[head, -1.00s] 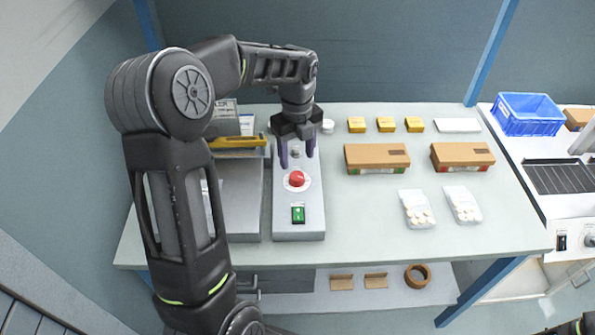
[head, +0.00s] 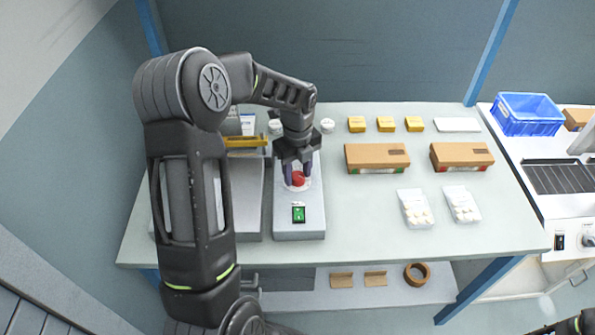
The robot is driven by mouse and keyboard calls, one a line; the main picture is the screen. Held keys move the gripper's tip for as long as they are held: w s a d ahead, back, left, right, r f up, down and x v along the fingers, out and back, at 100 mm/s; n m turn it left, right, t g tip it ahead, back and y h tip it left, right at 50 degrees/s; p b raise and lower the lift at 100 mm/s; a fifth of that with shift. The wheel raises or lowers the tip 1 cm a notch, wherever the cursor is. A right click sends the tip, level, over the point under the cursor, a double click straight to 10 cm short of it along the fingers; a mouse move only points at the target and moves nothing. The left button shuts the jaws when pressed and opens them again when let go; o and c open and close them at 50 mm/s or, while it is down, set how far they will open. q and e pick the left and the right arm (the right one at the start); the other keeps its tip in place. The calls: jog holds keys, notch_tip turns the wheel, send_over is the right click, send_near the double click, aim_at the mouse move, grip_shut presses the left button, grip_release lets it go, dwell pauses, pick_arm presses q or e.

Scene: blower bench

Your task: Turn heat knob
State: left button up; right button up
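My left gripper (head: 298,178) comes down over the grey control box (head: 312,217) on the bench. Its two dark fingers are apart, one on each side of the red button (head: 298,179). I cannot tell whether they touch it. A green switch (head: 299,214) on the same box lies nearer the front. The box's rear part, where a small grey knob showed earlier, is hidden behind the gripper. Another dark knob (head: 588,241) is on the white machine at the right edge. I see no label that tells which knob is for heat.
A grey machine with a yellow bar (head: 246,142) stands left of the box. Brown cartons (head: 377,164), yellow boxes (head: 386,124) and clear packs (head: 416,215) lie to the right. A blue crate (head: 528,128) is on the white machine (head: 575,218). The bench (head: 365,230) front is clear.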

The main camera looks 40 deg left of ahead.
pick_arm(q)
grip_shut()
jog(key=shift+n, duration=0.4)
jog(key=n+b, duration=0.2)
jog(key=n, duration=0.2)
jog(key=shift+f, duration=0.1)
jog(key=n+b, duration=0.2)
jog(key=n, duration=0.3)
jog(key=shift+n, duration=0.3)
jog(key=n, duration=0.3)
jog(key=shift+n+b, duration=0.3)
jog(key=shift+b, duration=0.1)
jog(key=n, duration=0.3)
jog(key=shift+n+b, duration=0.3)
jog(key=n, duration=0.6)
jog(key=shift+b, duration=0.35)
